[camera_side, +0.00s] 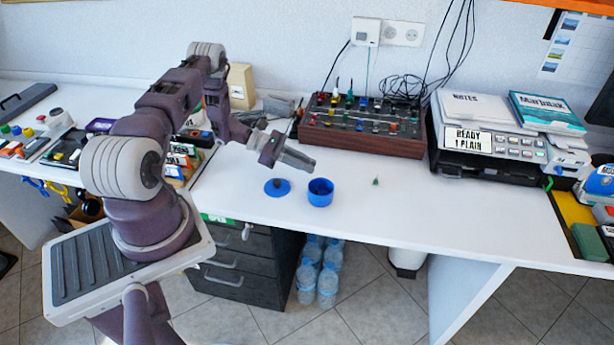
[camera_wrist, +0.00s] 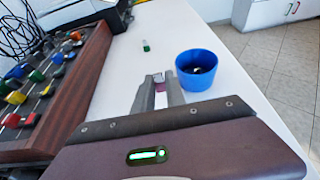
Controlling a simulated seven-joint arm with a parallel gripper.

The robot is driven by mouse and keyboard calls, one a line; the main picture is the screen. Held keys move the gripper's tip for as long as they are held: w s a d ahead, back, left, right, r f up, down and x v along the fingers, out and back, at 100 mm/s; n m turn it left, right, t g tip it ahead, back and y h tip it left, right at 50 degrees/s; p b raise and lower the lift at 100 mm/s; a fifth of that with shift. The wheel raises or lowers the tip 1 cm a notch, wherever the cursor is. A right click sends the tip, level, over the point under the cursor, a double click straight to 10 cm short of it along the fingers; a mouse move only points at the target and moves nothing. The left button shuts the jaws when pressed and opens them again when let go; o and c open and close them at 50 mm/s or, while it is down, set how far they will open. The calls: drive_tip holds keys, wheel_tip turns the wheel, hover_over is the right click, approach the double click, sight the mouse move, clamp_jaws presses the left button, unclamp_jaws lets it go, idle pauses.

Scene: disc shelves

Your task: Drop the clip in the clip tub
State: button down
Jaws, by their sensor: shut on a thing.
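The round blue tub (camera_side: 320,198) stands open on the white bench; it also shows in the wrist view (camera_wrist: 196,82), with something small and pale inside. My gripper (camera_side: 312,166) is above the bench, just behind the tub in the side view. In the wrist view my gripper (camera_wrist: 158,80) is shut on a small grey and dark-red thing, which I take as the clip (camera_wrist: 158,86); its shape is mostly hidden between the fingertips. The tub is right of the fingertips there. The side view does not show the clip clearly.
A flat blue disc (camera_side: 277,187) with a dark knob lies left of the tub. A small green piece (camera_side: 376,182) lies to its right. A wooden-sided control panel (camera_side: 360,141) stands behind. The bench's front edge is close to the tub.

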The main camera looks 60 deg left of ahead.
sight(306, 181)
wheel_tip(306, 181, down, 4)
drive_tip(key=shift+f, duration=0.1)
drive_tip(key=shift+f, duration=0.15)
drive_tip(key=c, duration=1.4)
unclamp_jaws()
